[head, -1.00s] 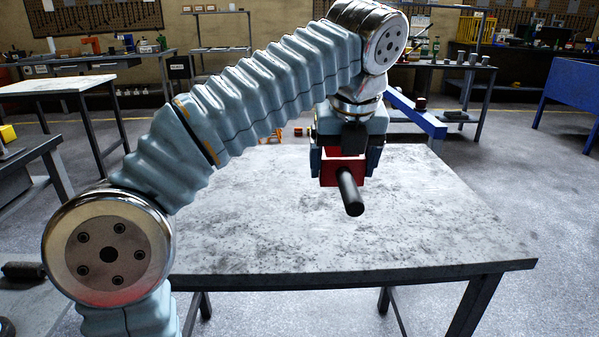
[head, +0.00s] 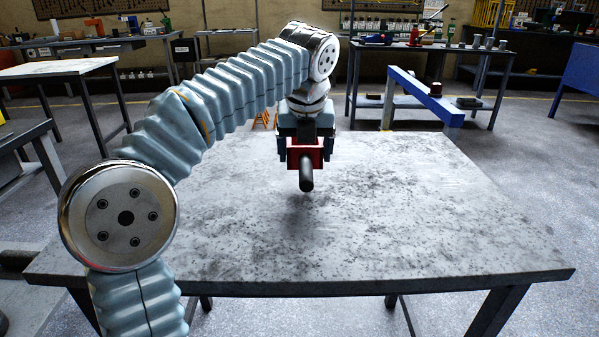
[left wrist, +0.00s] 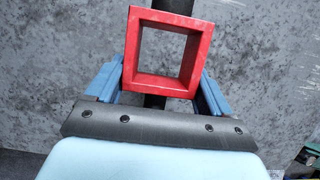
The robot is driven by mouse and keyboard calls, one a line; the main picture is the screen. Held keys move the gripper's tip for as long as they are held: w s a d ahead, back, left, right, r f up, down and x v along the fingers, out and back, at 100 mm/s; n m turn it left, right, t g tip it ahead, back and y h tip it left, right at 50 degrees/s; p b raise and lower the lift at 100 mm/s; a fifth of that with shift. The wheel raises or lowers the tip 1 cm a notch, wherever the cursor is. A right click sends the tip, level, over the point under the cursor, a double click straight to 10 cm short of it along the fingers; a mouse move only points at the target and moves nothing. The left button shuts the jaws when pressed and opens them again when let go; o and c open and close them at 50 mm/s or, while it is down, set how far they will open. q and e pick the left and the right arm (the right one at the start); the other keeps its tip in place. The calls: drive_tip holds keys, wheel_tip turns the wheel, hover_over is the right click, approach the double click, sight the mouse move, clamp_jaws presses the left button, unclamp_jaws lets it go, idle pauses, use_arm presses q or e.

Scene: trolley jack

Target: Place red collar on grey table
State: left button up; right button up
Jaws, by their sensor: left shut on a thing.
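The red collar (head: 318,153) is a square, open frame with a black round handle (head: 306,178) pointing towards me. My left gripper (head: 305,148) is shut on it, with a blue finger on either side. In the left wrist view the collar (left wrist: 162,84) shows its square opening between the blue finger pads, with black handle parts beyond and behind it. The grey table (head: 430,220) lies below. A soft shadow on its top beneath the collar suggests a gap, but its height is hard to tell. My right gripper is not in view.
The tabletop is bare around the collar, widely clear to the right and in front. A blue beam on a post (head: 425,95) stands beyond the far right edge. A small orange object (head: 262,119) shows behind the far edge, partly hidden by my arm.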

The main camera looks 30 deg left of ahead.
sight(300, 159)
use_arm(q)
drive_tip(key=f, duration=0.1)
drive_tip(key=a+f, duration=0.1)
drive_tip(key=f, duration=0.1)
drive_tip(key=f+b, duration=0.1)
drive_tip(key=shift+w+a+f, duration=0.15)
drive_tip(key=shift+w+a, duration=0.15)
drive_tip(key=shift+a, duration=0.1)
drive_tip(key=shift+f, duration=0.4)
drive_tip(key=o, duration=1)
drive_tip(key=shift+d+f, duration=0.1)
drive_tip(key=shift+o, duration=0.2)
drive_tip(key=p+v, duration=0.2)
drive_tip(key=v, duration=0.9)
drive_tip(key=shift+w, duration=0.1)
drive_tip(key=shift+s+d+r+p, duration=0.1)
drive_tip(key=shift+s+r+p, duration=0.2)
drive_tip(key=shift+r, duration=0.25)
